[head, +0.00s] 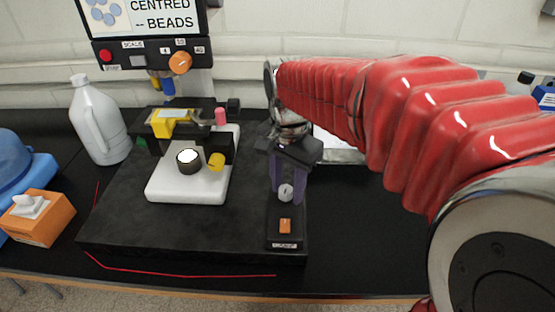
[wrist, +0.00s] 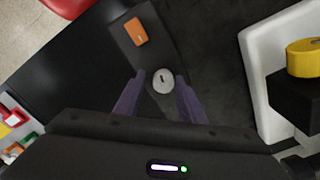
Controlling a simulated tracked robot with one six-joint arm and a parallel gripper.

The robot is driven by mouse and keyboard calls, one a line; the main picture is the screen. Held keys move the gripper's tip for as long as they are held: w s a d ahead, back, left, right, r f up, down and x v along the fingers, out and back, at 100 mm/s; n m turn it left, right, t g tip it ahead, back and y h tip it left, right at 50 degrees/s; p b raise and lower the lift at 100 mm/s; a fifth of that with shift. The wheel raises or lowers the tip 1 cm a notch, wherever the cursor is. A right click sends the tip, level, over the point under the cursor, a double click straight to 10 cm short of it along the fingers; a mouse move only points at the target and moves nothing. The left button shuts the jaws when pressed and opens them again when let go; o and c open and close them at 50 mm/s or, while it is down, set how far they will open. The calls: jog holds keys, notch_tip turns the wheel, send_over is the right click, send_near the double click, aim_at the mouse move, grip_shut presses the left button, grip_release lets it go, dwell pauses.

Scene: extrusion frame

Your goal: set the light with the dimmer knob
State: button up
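The dimmer knob (head: 286,192) is a small light-grey round knob on a black control box (head: 273,228). In the wrist view the knob (wrist: 163,82) has a short dark mark on its face. My gripper (head: 287,187) points down over it, with one purple finger on each side. In the wrist view my gripper (wrist: 160,77) is open, with the knob between the fingertips and gaps showing. I cannot tell how far down the fingers reach beside it. An orange rocker switch (head: 285,226) sits in front of the knob. The microscope (head: 190,192) has a white base with a pale round disc.
A display screen (head: 143,16) reads "CENTRED -- BEADS" above a panel with an orange knob (head: 180,62). A white jug (head: 97,122) and an orange box (head: 44,218) stand further left.

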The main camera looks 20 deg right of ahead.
aim_at(287, 190)
jog(key=shift+o, duration=0.9)
jog(key=shift+w+r, duration=0.1)
jog(key=shift+w+a+r, duration=0.1)
jog(key=shift+r, duration=0.5)
notch_tip(287, 190, up, 12)
jog(key=shift+r, duration=0.15)
